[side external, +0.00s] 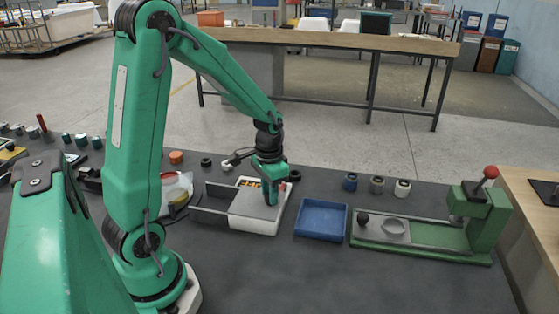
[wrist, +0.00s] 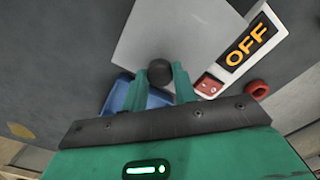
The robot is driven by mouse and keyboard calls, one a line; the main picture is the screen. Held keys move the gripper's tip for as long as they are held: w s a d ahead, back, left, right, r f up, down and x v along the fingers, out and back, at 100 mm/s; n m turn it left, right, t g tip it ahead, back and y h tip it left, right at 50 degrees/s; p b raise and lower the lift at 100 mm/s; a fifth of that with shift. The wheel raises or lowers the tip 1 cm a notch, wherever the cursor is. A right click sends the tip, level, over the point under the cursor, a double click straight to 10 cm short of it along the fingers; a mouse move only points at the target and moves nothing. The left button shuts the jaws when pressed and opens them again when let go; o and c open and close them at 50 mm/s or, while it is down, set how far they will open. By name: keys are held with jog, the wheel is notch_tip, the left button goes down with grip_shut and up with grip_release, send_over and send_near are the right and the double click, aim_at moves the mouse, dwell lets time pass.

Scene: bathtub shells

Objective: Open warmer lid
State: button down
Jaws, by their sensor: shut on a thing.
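The warmer (side external: 268,228) is a low white box in the middle of the dark table, with an orange display reading OFF. Its flat grey lid (side external: 247,204) lies over the top and looks about level in the side view; it also shows in the wrist view (wrist: 170,30). My gripper (side external: 271,197) points down at the lid's right part. In the wrist view its fingers (wrist: 160,80) are shut on the lid's round black knob (wrist: 160,71). The display (wrist: 247,46) and a red switch (wrist: 209,86) are beside the lid. The side view hides the knob.
A blue tray (side external: 320,220) is just right of the warmer. Farther right is a green press (side external: 478,215) with a red ball handle. Dark grey panels (side external: 209,216) adjoin the warmer's left. The front table is clear.

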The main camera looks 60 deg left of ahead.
jog(key=s+a, duration=0.7)
jog(key=shift+s+a, duration=0.25)
jog(key=shift+a, duration=0.05)
jog(key=c, duration=1.1)
grip_release()
jog(key=shift+r, duration=0.2)
notch_tip(320, 180, up, 8)
jog(key=shift+f, duration=0.25)
